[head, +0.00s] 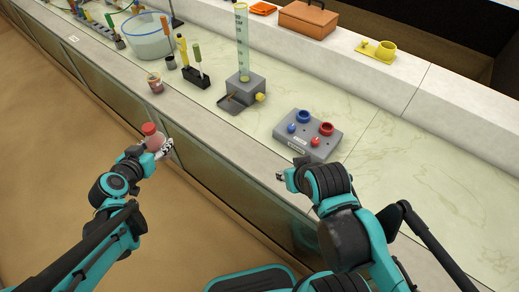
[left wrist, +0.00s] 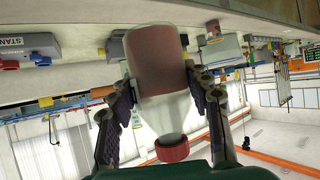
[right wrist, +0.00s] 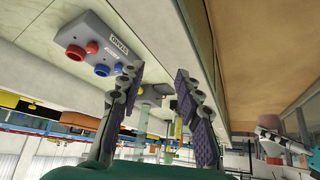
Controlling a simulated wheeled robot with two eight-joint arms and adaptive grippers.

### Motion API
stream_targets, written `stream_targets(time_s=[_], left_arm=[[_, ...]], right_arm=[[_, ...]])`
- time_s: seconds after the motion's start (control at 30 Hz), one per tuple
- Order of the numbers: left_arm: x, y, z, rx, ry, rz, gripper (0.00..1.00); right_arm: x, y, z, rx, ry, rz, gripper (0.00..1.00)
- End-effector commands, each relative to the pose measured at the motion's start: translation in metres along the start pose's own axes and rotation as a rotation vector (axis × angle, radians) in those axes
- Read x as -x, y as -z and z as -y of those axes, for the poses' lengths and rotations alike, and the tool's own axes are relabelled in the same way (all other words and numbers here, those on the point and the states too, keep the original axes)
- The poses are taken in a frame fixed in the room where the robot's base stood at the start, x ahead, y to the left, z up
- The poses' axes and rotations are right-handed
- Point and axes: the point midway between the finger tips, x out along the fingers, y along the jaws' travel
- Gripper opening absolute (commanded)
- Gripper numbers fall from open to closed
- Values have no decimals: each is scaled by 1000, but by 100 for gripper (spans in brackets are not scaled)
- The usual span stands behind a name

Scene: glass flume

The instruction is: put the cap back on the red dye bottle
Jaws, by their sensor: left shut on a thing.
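The red dye bottle (left wrist: 160,65) is clear, with red in its lower part, and is held upright between the fingers of my left gripper (left wrist: 165,95). A red cap (left wrist: 172,147) sits over its neck; I cannot tell how tightly. In the head view, the cap (head: 149,128) tops the bottle (head: 155,143), held in front of the counter's edge, over the floor side. My right gripper (right wrist: 158,82) is open and empty, its fingers apart, near the counter's front edge; it shows partly in the head view (head: 282,177).
A grey stand (head: 300,148) with blue and red rings sits on the counter (head: 400,165). Behind are a measuring cylinder (head: 242,45), a black rack (head: 196,78), a small reddish jar (head: 155,83) and a clear tub (head: 150,38). The counter right of the stand is clear.

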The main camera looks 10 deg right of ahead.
Motion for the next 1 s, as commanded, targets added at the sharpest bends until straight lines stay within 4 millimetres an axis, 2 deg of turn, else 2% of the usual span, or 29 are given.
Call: stream_targets(time_s=[0.03, 0.07, 0.13, 0.27, 0.37, 0.47, 0.6, 0.7, 0.8, 0.9, 1.0], left_arm=[[0, 0, 0, 0, -1, 0, 0], [-1, 1, -1, -2, -3, 0, 0], [-5, 2, -7, -10, -20, 1, 0], [-25, 11, -38, -54, -102, 6, 0], [-49, 19, -81, -111, -209, 11, 0], [-73, 24, -137, -183, -339, 15, 0], [-98, 21, -224, -287, -527, 15, 0], [-107, 13, -283, -353, -650, 12, 0], [-110, 2, -331, -408, -750, 6, 0], [-110, -6, -366, -446, -821, 1, 0], [-110, -13, -386, -469, -864, -2, 0]], right_arm=[[0, 0, 0, 0, 0, 0, 48], [0, 0, 0, 0, 0, 0, 54], [1, 1, 0, 0, 0, 0, 54], [4, 3, 0, 0, 0, 0, 54], [7, 5, 0, 0, 0, 0, 54], [11, 8, 0, 0, 0, 0, 54], [16, 12, 0, 0, 0, 0, 54], [20, 14, 0, 0, 0, 0, 54], [22, 16, 0, 0, 0, 0, 54], [24, 17, 0, 0, 0, 0, 54], [24, 18, 0, 0, 0, 0, 54]])
